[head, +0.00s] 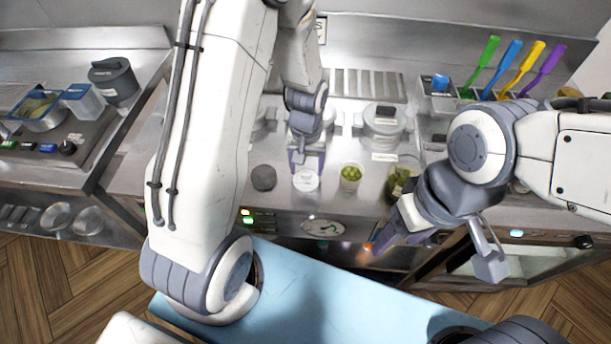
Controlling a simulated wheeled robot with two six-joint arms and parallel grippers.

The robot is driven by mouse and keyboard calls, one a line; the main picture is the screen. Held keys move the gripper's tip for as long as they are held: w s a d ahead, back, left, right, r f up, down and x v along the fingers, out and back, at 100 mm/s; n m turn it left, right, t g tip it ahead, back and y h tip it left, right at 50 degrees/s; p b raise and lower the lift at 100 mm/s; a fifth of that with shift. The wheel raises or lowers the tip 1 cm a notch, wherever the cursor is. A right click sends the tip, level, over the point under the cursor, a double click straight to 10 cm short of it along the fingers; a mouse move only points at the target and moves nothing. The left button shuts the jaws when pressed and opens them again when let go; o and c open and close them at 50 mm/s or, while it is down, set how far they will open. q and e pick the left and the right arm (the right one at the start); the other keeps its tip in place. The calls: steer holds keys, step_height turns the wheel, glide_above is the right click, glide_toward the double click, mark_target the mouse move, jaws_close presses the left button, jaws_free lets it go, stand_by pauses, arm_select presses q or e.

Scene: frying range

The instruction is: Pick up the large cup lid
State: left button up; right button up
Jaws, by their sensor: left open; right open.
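A white round lid (306,181) with faint markings lies on the steel counter, near its front edge; it looks like the cup lid, though its size class cannot be told. My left gripper (307,161) is open, pointing down at the lid's far side, its fingers apart over or just behind it. Whether they touch the lid is too small to tell. My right gripper (432,256) is open and empty, in front of the counter at the right, well away from the lid.
A dark grey round item (263,177) lies left of the lid. A cup with green contents (350,176) stands close on its right, then a glass jar (399,184). A lidded grey pot (384,128) stands behind. Coloured utensils (510,65) stand at the back right.

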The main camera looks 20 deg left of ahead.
arm_select(q)
steer(key=shift+f, duration=0.35)
jaws_close()
steer(key=shift+r, duration=0.15)
